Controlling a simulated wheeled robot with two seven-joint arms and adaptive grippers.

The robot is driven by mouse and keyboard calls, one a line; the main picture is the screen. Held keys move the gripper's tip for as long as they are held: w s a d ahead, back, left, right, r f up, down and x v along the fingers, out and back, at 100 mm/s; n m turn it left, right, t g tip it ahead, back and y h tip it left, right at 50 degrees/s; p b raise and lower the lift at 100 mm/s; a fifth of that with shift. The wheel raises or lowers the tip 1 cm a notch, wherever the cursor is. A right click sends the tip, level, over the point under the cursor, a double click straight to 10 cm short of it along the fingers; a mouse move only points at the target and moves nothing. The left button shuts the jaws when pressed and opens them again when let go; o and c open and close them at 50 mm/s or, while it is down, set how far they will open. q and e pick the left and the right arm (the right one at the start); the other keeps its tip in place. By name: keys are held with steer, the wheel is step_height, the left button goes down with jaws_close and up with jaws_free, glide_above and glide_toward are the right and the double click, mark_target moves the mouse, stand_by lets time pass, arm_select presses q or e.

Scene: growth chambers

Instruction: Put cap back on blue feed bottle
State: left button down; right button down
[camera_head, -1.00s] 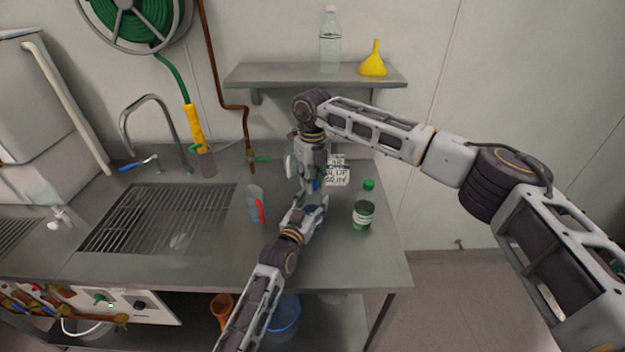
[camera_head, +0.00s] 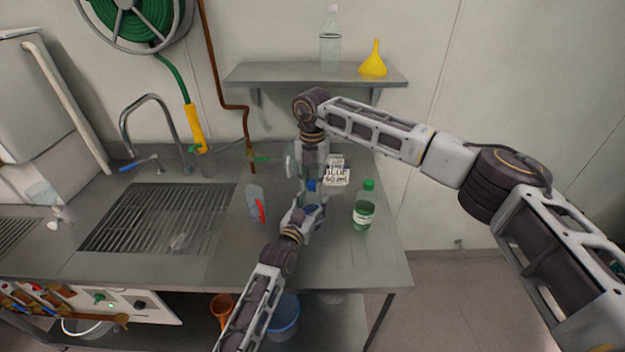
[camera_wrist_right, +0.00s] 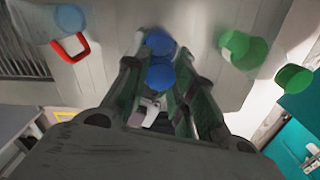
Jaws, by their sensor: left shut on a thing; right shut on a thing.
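My right gripper (camera_head: 311,178) reaches down from above and is shut on the blue cap (camera_wrist_right: 160,77), which shows between its fingers in the right wrist view. My left gripper (camera_head: 314,207) comes in from the front just below it and is shut on the blue feed bottle (camera_head: 312,209), which its fingers mostly hide. A second blue patch shows just beyond the cap in the right wrist view. I cannot tell whether the cap touches the bottle's neck. A white card (camera_head: 336,174) with handwriting, including "60 ml", stands just right of my right gripper.
A green-capped bottle (camera_head: 364,210) stands close on the right. A clear jug with a red handle (camera_head: 257,205) stands on the left, beside the sink grating (camera_head: 160,217). A shelf (camera_head: 315,77) behind holds a clear bottle and a yellow funnel (camera_head: 374,62). The front right counter is clear.

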steer(key=shift+w+m, duration=0.1)
steer(key=shift+m, duration=1)
steer(key=c, duration=1.1)
jaws_free()
steer(key=shift+r, duration=0.15)
steer(key=shift+r, duration=5.85)
arm_select(q)
steer(key=shift+c, duration=2.1)
jaws_free()
steer(key=shift+s, duration=0.15)
steer(key=v, duration=1.1)
steer(key=shift+s+a, duration=0.2)
steer(key=shift+s, duration=0.1)
